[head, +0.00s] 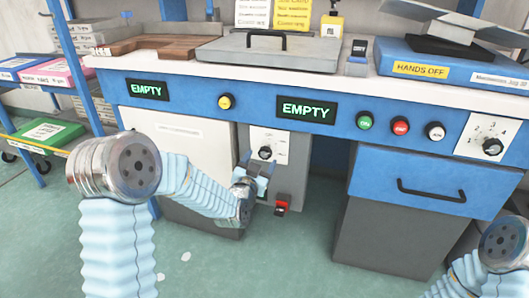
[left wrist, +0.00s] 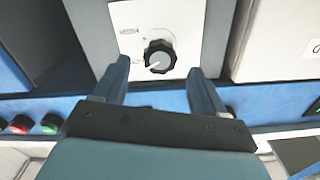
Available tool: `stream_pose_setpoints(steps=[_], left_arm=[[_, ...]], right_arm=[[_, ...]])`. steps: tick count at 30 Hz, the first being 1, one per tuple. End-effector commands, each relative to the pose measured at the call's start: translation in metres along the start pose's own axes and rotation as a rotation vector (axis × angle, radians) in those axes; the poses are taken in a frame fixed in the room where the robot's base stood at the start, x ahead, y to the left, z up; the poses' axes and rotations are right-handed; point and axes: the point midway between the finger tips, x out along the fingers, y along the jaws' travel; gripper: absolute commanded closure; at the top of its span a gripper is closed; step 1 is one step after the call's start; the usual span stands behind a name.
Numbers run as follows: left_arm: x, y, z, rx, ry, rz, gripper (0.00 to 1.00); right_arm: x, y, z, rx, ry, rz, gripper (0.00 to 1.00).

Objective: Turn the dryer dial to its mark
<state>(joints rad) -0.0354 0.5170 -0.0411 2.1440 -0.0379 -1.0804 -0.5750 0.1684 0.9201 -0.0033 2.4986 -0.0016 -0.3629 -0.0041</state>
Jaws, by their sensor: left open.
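The dryer dial is a black knob (head: 265,153) on a white plate on the grey panel under the bench. In the left wrist view the black knob (left wrist: 159,56) shows with a pale pointer line on it. Small print stands on the white plate (left wrist: 128,31) beside it, too blurred to read. My left gripper (head: 257,162) is just in front of the knob. Its two fingers (left wrist: 162,75) are open, one to each side and short of the knob, with nothing between them. My right gripper is out of view; only part of my right arm shows at the lower right.
A red switch (head: 282,204) sits below the dial panel. A blue drawer (head: 435,182) with a black handle is to the right. Another dial (head: 492,146) and several round buttons line the bench's blue front. A white cabinet door (head: 185,165) is left of the panel.

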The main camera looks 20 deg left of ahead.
Motion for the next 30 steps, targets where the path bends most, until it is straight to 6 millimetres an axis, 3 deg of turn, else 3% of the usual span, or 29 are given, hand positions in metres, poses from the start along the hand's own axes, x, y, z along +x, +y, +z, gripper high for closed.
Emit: stream_pose_setpoints(steps=[3,9,19,30], left_arm=[[0.023,0.000,0.000,-0.001,0.000,0.000,0.29],[0.045,0.000,0.000,-0.001,-0.001,0.000,0.29],[0.049,0.000,0.001,-0.001,-0.001,0.001,0.29],[0.049,0.000,0.001,-0.001,-0.001,0.001,0.84]], right_arm=[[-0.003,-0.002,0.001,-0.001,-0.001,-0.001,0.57],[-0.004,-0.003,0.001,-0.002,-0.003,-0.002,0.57],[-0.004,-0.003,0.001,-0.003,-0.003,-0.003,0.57],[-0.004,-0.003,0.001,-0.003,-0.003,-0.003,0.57]])
